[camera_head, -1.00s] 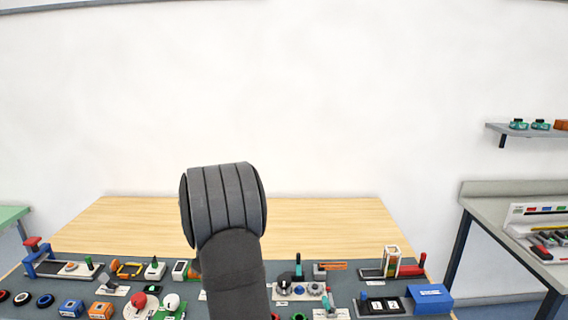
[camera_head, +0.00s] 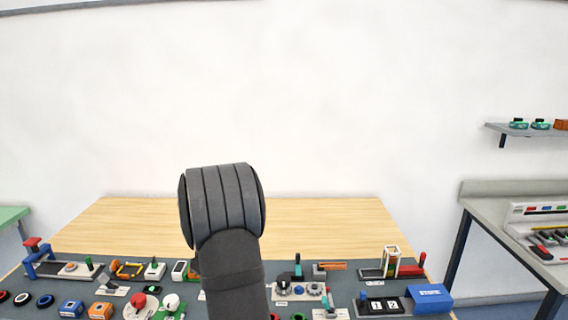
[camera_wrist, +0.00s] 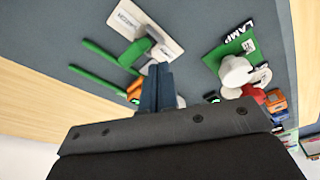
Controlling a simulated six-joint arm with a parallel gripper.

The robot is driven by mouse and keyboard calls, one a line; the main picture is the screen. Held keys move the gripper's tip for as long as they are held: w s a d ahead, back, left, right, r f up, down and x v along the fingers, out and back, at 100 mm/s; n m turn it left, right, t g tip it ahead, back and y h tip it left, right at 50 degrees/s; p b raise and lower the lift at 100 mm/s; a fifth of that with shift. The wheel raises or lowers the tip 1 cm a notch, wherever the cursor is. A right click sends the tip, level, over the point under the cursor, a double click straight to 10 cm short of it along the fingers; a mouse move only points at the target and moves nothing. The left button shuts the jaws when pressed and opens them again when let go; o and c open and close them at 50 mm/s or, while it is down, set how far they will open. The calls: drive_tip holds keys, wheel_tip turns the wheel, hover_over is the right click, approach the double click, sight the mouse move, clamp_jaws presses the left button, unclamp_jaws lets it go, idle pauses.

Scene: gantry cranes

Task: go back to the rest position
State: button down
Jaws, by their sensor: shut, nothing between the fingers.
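My gripper (camera_wrist: 158,85) shows in the wrist view as two dark blue fingers closed together, with nothing between them. It points at the grey mat (camera_wrist: 195,60) of the workbench. In the head view my arm rises in the middle of the picture, and its dark rounded joint stands before the wall. The gripper itself does not show there.
A green plate marked LAMP (camera_wrist: 228,48) carries a white knob. A white plate with a grey lever (camera_wrist: 138,48) lies to its left. A blue box (camera_head: 430,298) sits at the mat's right end. The wooden strip (camera_head: 325,222) behind is bare.

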drive_tip(key=a, duration=0.3)
drive_tip(key=shift+a+r, duration=0.25)
drive_tip(key=shift+r, duration=0.1)
drive_tip(key=w+a+v, duration=0.1)
drive_tip(key=v, duration=0.8)
drive_tip(key=shift+a, duration=0.2)
drive_tip(key=shift+s+r, duration=0.1)
drive_tip(key=shift+r, duration=0.05)
drive_tip(key=c, duration=1.1)
unclamp_jaws()
drive_tip(key=shift+a, duration=0.1)
drive_tip(key=o, duration=1.1)
drive_tip(key=s+a+r+n+g+h, duration=0.1)
drive_tip(key=s+a+r+n+h, duration=0.1)
drive_tip(key=s+a+r+n, duration=0.3)
drive_tip(key=shift+s+a+r+n, duration=0.2)
drive_tip(key=shift+a+r+n, duration=0.2)
drive_tip(key=shift+a+r, duration=0.55)
wheel_tip(320, 180, down, 10)
drive_tip(key=shift+r, duration=0.2)
